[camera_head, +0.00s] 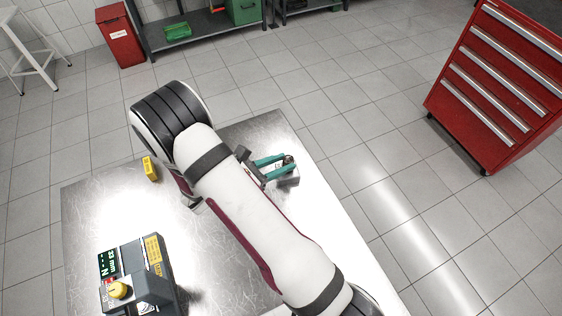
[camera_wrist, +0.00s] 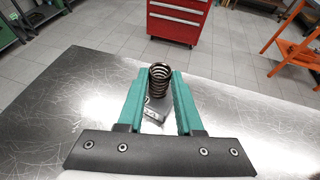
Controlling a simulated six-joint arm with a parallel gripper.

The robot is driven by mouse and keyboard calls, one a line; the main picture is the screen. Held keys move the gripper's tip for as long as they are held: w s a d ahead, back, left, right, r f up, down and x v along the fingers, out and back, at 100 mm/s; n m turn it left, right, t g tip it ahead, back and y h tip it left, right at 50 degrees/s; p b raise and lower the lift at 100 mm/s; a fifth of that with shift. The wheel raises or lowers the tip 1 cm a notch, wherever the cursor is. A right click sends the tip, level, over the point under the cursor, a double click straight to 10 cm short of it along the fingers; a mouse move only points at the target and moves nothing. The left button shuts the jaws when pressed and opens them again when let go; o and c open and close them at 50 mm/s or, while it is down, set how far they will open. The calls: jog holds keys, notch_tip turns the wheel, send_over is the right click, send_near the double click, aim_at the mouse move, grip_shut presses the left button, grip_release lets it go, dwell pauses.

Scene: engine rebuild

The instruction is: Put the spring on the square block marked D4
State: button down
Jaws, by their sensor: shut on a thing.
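My gripper (camera_head: 274,165) has green fingers and is near the right edge of the metal table. In the wrist view, my gripper (camera_wrist: 160,84) is shut on a dark coil spring (camera_wrist: 159,76), which stands upright between the fingertips. The spring (camera_head: 289,160) is small in the head view. A grey square block (camera_wrist: 155,109) with a white label shows below the spring, between the fingers; its mark is too small to read. The block (camera_head: 289,181) is partly hidden by my gripper in the head view. I cannot tell whether the spring touches it.
The scratched metal table (camera_head: 90,215) has a small yellow block (camera_head: 150,168) at its left and a device with a display and yellow knob (camera_head: 119,290) at the front. A red tool cabinet (camera_head: 490,85) stands on the floor beyond. My arm hides the table's middle.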

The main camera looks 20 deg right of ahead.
jog(key=c, duration=0.6)
grip_release()
jog(key=shift+o, duration=0.2)
jog(key=v, duration=1.2)
jog(key=s+d+r+m+g+y, duration=0.45)
jog(key=s+r+m, duration=0.25)
jog(key=s+m, duration=0.25)
jog(key=s+a+r+m+y, duration=0.2)
jog(key=s+m+y, duration=0.3)
jog(key=m, duration=0.3)
jog(key=s+a+r+m+t+y, duration=0.1)
jog(key=s+a+r+m+y, duration=0.2)
jog(key=m, duration=0.5)
jog(key=s+a+y, duration=0.1)
jog(key=s+y, duration=0.1)
jog(key=shift+s+m, duration=0.3)
jog(key=shift+m, duration=0.05)
